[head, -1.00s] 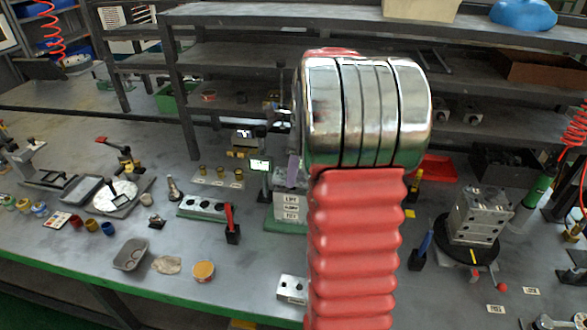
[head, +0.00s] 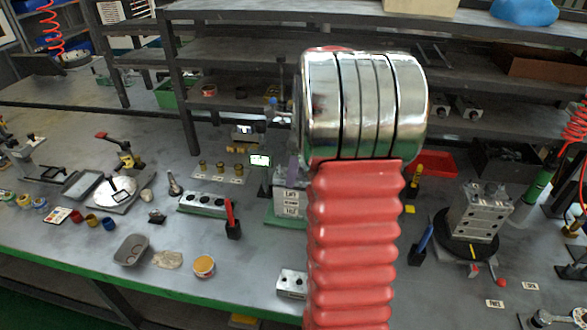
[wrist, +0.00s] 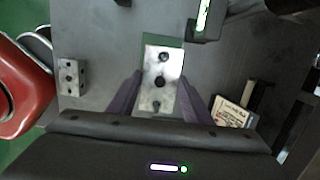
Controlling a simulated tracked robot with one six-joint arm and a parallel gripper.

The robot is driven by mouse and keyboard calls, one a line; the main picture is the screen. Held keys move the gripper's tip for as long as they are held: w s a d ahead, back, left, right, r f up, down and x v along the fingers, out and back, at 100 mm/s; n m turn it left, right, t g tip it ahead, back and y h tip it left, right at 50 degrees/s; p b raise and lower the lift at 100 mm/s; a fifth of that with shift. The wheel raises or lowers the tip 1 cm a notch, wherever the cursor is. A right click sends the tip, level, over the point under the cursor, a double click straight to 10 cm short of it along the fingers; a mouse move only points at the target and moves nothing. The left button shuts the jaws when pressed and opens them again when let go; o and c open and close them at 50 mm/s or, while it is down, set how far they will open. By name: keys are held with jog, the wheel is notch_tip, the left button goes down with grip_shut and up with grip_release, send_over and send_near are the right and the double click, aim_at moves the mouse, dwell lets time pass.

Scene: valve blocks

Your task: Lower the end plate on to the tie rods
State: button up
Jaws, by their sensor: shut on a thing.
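In the wrist view my gripper (wrist: 161,82) has its two dark purple fingers on either side of a bright metal end plate (wrist: 152,94) with a line of dark holes. It is shut on this plate, which is seen from above. A green surface (wrist: 176,43) shows just beyond the plate. A metal valve block stack (head: 478,212) stands upright on a black round base at the right.
A small drilled block (head: 292,283) lies near the front edge. A lit display (head: 260,160) stands behind. Shelves run along the back.

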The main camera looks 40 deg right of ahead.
jog(key=shift+f, duration=0.6)
jog(key=o, duration=1.3)
jog(key=shift+o, duration=0.2)
notch_tip(320, 180, up, 14)
jog(key=s+d, duration=0.1)
jog(key=shift+s+f, duration=0.25)
jog(key=shift+s, duration=0.05)
jog(key=shift+d, duration=0.1)
